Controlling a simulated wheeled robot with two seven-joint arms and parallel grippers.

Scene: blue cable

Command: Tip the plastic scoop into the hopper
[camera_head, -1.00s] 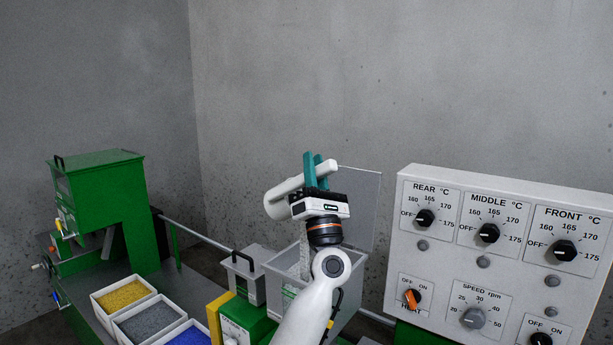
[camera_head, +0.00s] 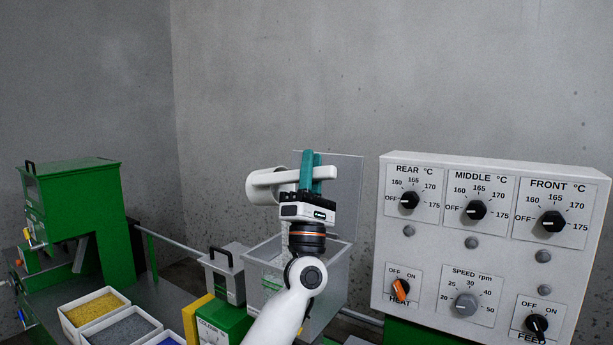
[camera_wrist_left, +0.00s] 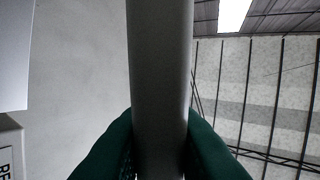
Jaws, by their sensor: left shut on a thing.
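The white plastic scoop (camera_head: 264,187) is held by my left gripper (camera_head: 310,168), whose teal fingers are shut on its handle. The scoop's round body is left of the fingers, and the handle lies almost level. The handle also shows between the fingers in the left wrist view (camera_wrist_left: 160,80). The scoop is above the grey hopper (camera_head: 334,282), whose lid (camera_head: 345,190) stands open behind it. My left wrist and arm cover part of the hopper's mouth. I cannot see into the scoop. My right gripper is not in view.
Trays of yellow (camera_head: 93,308), grey and blue pellets stand at lower left, near a green machine (camera_head: 80,205). A small grey lidded box (camera_head: 222,272) is left of the hopper. A control panel (camera_head: 480,245) with knobs stands close on the right.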

